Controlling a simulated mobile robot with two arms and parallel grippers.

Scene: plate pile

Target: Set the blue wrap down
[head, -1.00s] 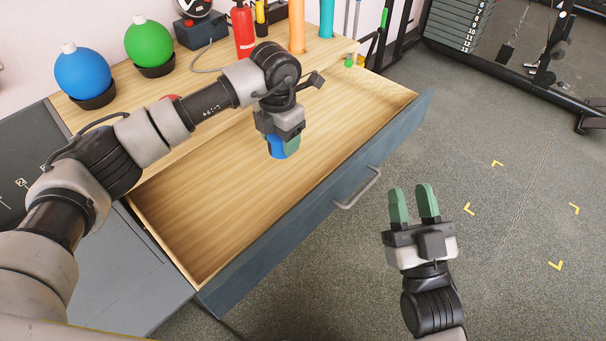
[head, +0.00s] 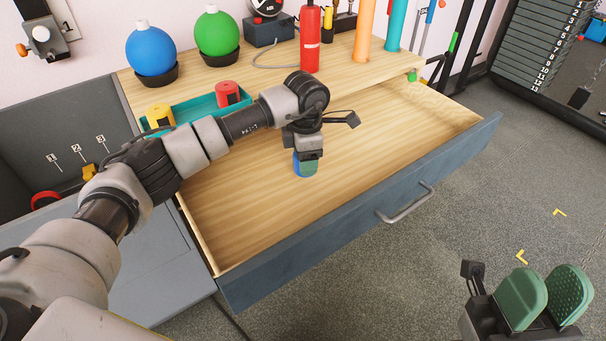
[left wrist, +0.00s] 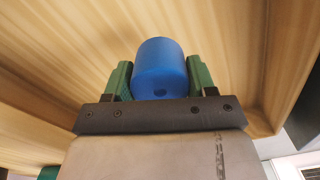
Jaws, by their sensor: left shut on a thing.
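The blue wrap (left wrist: 160,68) is held between the green fingers of my left gripper (left wrist: 160,85). In the head view the left gripper (head: 306,168) points down over the open wooden drawer (head: 240,225), and a sliver of the blue wrap (head: 297,165) shows beside its finger. I cannot tell whether the wrap touches the drawer floor. The rest of the drawer floor in view is bare. My right gripper (head: 545,298) is open and empty at the lower right, over the floor outside the drawer.
The drawer's handle (head: 405,205) juts out in front.

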